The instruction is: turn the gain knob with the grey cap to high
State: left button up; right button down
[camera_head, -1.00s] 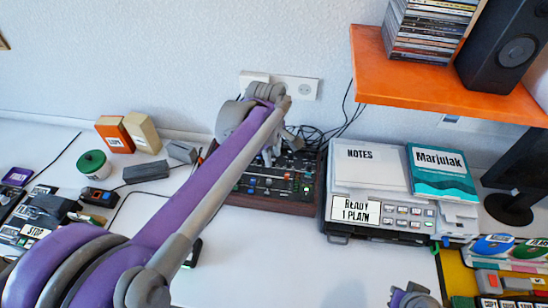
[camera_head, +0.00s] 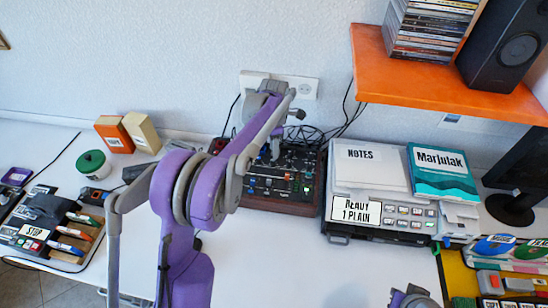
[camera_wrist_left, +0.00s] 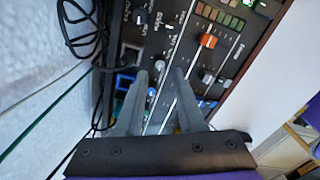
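The audio mixer (camera_head: 285,207) stands against the wall in the head view, and its panel (camera_wrist_left: 222,55) fills the middle of the left wrist view. My right gripper (camera_head: 412,298) barely shows at the bottom edge.
An orange-capped fader (camera_wrist_left: 208,40) lies right of the fingers. Black cables (camera_head: 322,138) lie behind the mixer. A grey label-printing device (camera_head: 385,232) stands right of it, and an orange shelf (camera_head: 430,85) hangs above. The white table in front is clear.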

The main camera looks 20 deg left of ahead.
aim_at(273, 162)
pick_arm(q)
notch_tip(273, 162, down, 5)
jog(key=shift+f, duration=0.1)
dwell(0.3)
grip_shut()
